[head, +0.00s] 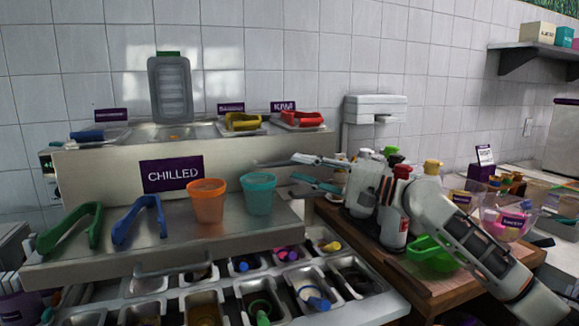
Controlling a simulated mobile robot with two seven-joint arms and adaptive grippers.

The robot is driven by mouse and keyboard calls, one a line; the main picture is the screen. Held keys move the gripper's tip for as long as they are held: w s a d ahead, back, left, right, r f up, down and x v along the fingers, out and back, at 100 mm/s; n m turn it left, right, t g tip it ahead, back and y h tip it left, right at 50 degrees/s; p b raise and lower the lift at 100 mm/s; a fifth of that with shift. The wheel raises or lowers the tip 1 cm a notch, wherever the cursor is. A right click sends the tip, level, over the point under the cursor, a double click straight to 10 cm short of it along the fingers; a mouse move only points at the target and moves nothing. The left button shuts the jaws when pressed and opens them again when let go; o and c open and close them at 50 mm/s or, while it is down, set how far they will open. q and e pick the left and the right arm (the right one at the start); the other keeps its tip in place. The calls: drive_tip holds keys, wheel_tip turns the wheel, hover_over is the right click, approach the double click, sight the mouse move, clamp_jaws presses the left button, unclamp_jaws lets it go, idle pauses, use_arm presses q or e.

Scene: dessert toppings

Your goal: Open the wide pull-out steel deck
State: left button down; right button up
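The wide steel deck (180,248) lies in front of the raised chilled unit and above rows of steel bins. A bar handle (172,269) shows below its front edge. Green tongs (75,228), blue tongs (141,222), an orange cup (207,201) and a teal cup (258,194) are on the deck. My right gripper (285,177) is near the deck's right end, beside the teal cup, with its fingers apart and nothing between them. It appears away from the handle. My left gripper is not in view.
The chilled unit (110,171) stands behind the deck, with yellow tongs (243,122) and red tongs (300,119) on top. Filled steel bins (205,306) sit below the front. A wooden board (440,294) with bottles and a green bowl (432,254) is at the right.

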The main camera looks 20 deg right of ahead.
drive_tip(key=v, duration=0.7)
drive_tip(key=shift+s+d, duration=0.2)
drive_tip(key=shift+s, duration=0.05)
drive_tip(key=shift+f, duration=0.1)
